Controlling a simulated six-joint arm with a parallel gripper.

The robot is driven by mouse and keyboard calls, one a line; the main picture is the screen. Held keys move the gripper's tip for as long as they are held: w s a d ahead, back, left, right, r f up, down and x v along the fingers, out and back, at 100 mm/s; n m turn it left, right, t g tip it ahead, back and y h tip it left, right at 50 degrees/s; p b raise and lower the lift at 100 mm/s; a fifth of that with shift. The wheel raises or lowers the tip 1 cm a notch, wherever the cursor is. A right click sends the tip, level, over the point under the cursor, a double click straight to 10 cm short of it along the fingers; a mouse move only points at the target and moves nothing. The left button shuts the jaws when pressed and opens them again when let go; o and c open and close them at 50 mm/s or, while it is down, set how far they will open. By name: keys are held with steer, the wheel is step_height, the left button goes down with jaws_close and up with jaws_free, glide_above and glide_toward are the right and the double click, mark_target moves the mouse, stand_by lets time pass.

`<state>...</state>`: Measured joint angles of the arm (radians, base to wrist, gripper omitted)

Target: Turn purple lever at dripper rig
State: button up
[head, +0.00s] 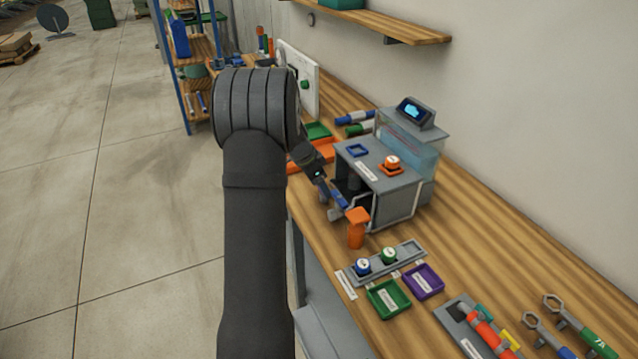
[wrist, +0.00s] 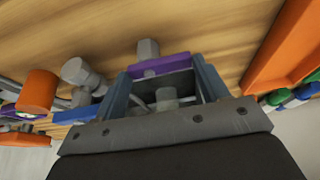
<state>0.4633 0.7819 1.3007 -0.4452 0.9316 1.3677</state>
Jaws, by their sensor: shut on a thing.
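The purple lever (wrist: 160,65) is a short bar beside a grey hexagonal fitting (wrist: 148,48) in the wrist view. My gripper (wrist: 161,68) has one finger at each end of the lever and is shut on it. In the head view my gripper (head: 320,180) is low at the left side of the grey dripper rig (head: 385,172), partly behind my arm. The purple lever cannot be made out there. A blue lever (wrist: 75,115) and an orange knob (wrist: 38,92) are left of my gripper in the wrist view.
An orange tray (wrist: 285,50) is close on the right in the wrist view. In the head view an orange post (head: 356,232), a capped-bottle rack (head: 405,252), a green tray (head: 388,299) and a purple tray (head: 424,281) stand in front of the rig. Spanners lie at front right.

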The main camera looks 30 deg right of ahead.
steer(key=shift+c, duration=0.2)
steer(key=o, duration=0.7)
steer(key=v, duration=1.7)
steer(key=shift+r, duration=0.25)
steer(key=shift+f, duration=0.1)
steer(key=x, duration=1.7)
steer(key=shift+f, duration=0.2)
